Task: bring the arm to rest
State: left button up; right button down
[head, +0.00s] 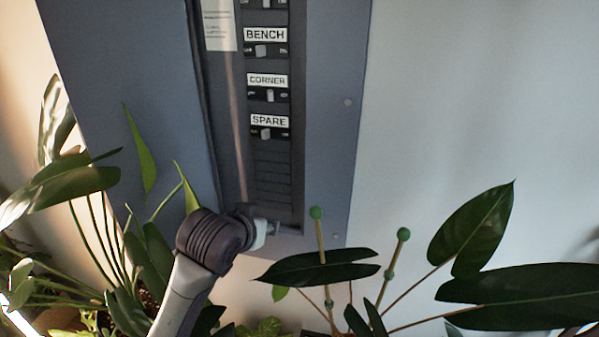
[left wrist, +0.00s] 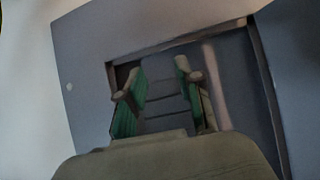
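My left arm comes up from the bottom of the head view. Its left gripper (head: 270,227) is in front of the lower end of an open grey breaker panel (head: 328,150), below the switch marked SPARE (head: 266,133). In the left wrist view the gripper (left wrist: 158,88) has its two green-padded fingers apart, with only the dark slatted panel face behind the gap. Whether the fingertips touch the panel cannot be told. My right gripper is not in view.
Switches marked CORNER (head: 270,96) and BENCH (head: 261,50) sit above. The panel door (head: 130,90) hangs open at left. Broad-leaved plants (head: 75,185) crowd the lower left. Dark leaves (head: 475,235) and green-capped stakes (head: 390,273) stand at lower right. The upper right wall is clear.

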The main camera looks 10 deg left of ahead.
pick_arm(q)
jog(key=s+a+f+m+g, duration=0.1)
jog(key=s+f+g, duration=0.3)
jog(key=s+f, duration=0.9)
jog(key=s+a+f+g, duration=0.25)
jog(key=s+f, duration=0.65)
jog(key=s, duration=0.7)
notch_tip(320, 180, down, 28)
jog(key=s+f+g+b, duration=0.1)
jog(key=s+g, duration=0.1)
jog(key=s, duration=0.1)
jog(key=s+a+f+g+b, duration=0.1)
jog(key=s+a+f, duration=0.1)
jog(key=s+f, duration=1.4)
jog(key=shift+y, duration=0.4)
